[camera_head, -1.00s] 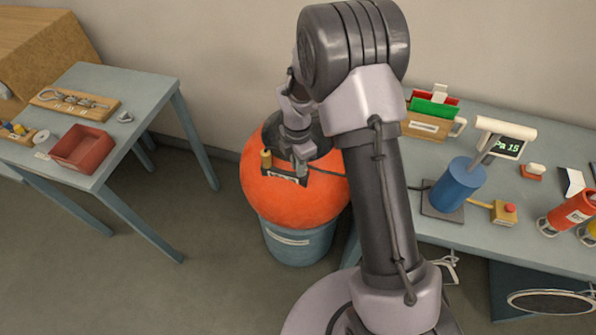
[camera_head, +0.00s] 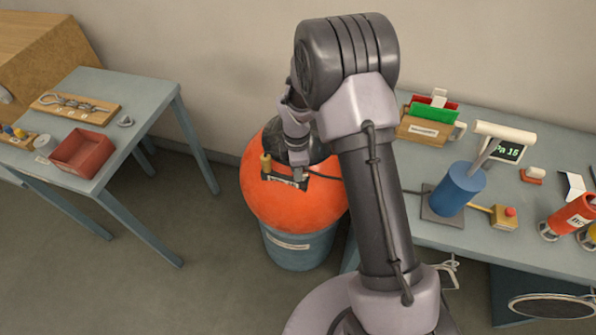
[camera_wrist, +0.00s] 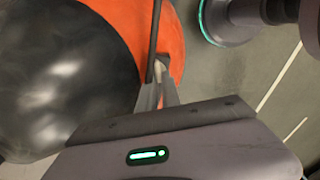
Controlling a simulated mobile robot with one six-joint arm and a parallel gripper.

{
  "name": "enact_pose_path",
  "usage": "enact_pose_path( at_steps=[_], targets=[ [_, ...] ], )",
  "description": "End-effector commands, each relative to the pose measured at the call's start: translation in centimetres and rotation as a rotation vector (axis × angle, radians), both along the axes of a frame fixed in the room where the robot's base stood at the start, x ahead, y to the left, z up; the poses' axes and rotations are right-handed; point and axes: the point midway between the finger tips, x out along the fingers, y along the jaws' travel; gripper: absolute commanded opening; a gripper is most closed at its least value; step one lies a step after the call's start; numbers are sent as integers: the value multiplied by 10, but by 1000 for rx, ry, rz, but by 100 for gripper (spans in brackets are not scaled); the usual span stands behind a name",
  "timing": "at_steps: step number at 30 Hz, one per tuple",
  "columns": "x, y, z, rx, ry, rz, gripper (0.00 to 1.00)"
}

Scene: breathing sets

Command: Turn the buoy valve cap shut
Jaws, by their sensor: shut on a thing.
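The orange buoy (camera_head: 290,208) sits in a blue-grey bucket (camera_head: 300,248) on the floor. A black plate with a pale label (camera_head: 284,180) lies on its top, with a brass-coloured fitting (camera_head: 265,163) upright at the left end. My gripper (camera_head: 299,178) points down at the plate's right end. It is shut on a small part there, apparently the valve cap, which the fingers mostly hide. In the wrist view my fingertips (camera_wrist: 161,78) close together against the orange surface, beside a dark hose (camera_wrist: 154,35).
The hose (camera_head: 325,176) runs right from the plate towards a blue cylinder (camera_head: 455,190) on the right table. The left table (camera_head: 125,152) holds a red tray (camera_head: 82,150). A dark rounded form (camera_wrist: 60,75) fills the wrist view's left. Floor is clear between left table and bucket.

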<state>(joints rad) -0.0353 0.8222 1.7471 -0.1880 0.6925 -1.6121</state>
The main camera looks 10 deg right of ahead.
Motion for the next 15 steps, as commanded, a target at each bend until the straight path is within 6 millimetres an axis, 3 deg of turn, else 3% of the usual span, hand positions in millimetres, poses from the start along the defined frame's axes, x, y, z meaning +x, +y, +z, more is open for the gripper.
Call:
enact_pose_path(
  at_steps=[3,11,12,13,15],
  targets=[
    [2,0,0,-2,0,-97,0],
    [2,0,0,-3,0,-113,0],
    [2,0,0,-3,0,-112,12],
    [2,0,0,-3,0,-112,17],
    [2,0,0,-3,0,-111,17]
  ],
)
